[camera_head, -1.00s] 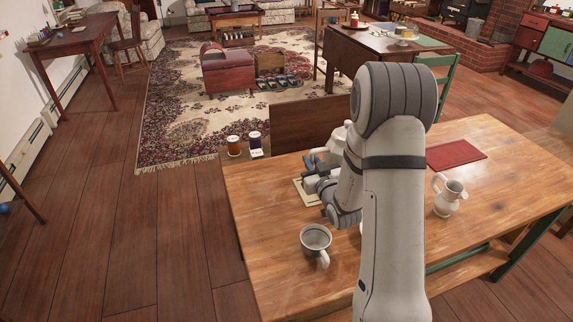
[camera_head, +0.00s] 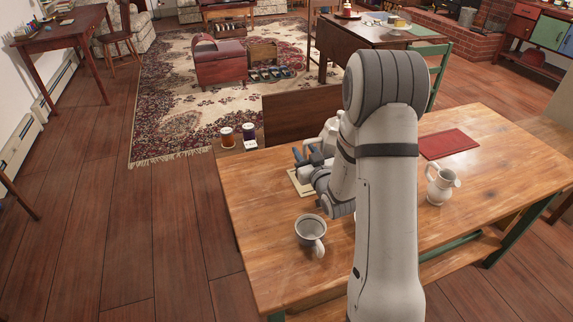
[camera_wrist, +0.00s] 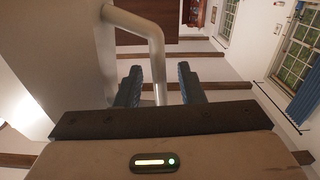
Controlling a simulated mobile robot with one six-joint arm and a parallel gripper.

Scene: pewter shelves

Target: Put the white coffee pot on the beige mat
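The white coffee pot (camera_head: 328,132) is at the far side of the wooden table, mostly hidden behind my arm. The beige mat (camera_head: 294,182) lies near the table's left edge, partly covered by my gripper. I cannot tell whether the pot's base rests on the mat. My gripper (camera_head: 307,153) is beside the pot, above the mat. In the wrist view its blue fingers (camera_wrist: 158,86) stand apart on either side of the pot's handle (camera_wrist: 159,60), with gaps showing on both sides. The pot's pale body (camera_wrist: 55,50) fills the upper left there.
A grey-white mug (camera_head: 311,232) stands at the table's near left. A white pitcher (camera_head: 440,186) and a red mat (camera_head: 449,144) are to the right of my arm. Two small jars (camera_head: 227,137) stand beyond the far left corner. A chair back (camera_head: 300,115) borders the far edge.

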